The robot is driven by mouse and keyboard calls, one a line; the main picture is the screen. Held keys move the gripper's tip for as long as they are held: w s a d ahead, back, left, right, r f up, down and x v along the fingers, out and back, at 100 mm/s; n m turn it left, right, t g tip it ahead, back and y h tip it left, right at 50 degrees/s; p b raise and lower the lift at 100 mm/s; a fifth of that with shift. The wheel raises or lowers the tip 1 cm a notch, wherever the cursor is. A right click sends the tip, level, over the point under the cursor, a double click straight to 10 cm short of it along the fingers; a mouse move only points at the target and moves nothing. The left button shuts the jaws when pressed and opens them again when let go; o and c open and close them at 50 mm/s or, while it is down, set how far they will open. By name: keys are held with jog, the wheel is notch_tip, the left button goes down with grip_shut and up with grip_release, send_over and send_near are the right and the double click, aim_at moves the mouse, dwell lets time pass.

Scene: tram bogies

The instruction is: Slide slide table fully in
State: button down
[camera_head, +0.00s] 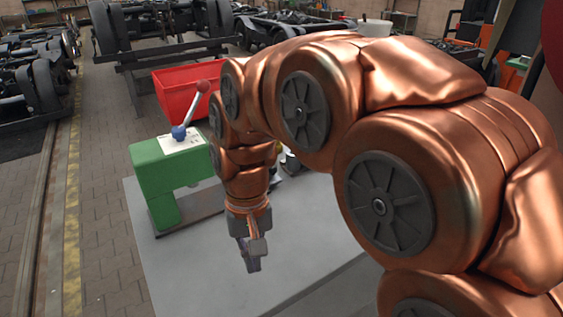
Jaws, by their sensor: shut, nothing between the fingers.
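A green machine (165,170) stands on the grey worktop (200,290), left of my arm. It has a white plate on top with a blue hub and a lever (191,108) that leans up to a red knob. A dark flat base (190,221) shows under and in front of the green body. I cannot tell which part is the slide table; my arm hides the machine's right side. My gripper (252,263) points down over the worktop, to the right of the green body and apart from it. It is shut and empty.
A red bin (184,92) stands behind the machine. My copper arm covers much of the right half and hides what lies behind. The front of the worktop near my gripper is clear. Tram bogies (40,85) stand on the floor at the back and left.

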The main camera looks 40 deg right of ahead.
jog(key=w+d+r+m+y+p, duration=0.1)
jog(key=w+d+r+m, duration=0.2)
jog(key=w, duration=0.5)
jog(key=w+d+m+t, duration=0.1)
jog(key=w+d+m, duration=0.2)
jog(key=w+d, duration=0.35)
jog(key=w+d+r+m+y+p, duration=0.1)
jog(key=w+d+r+m, duration=0.15)
jog(key=w, duration=0.65)
jog(key=w+d+f+m+p, duration=0.1)
jog(key=w+d+f+m, duration=0.15)
jog(key=d, duration=0.45)
jog(key=w+d+f+m+t, duration=0.1)
jog(key=w+d+m, duration=0.2)
jog(key=d, duration=0.3)
jog(key=w+d+f+m+p, duration=0.1)
jog(key=w+d+f+m, duration=0.15)
jog(key=d, duration=0.45)
jog(key=shift+m, duration=0.45)
jog(key=shift+p+x, duration=0.5)
jog(key=shift+x, duration=4.15)
jog(key=shift+w+d, duration=0.15)
jog(key=shift+w, duration=0.05)
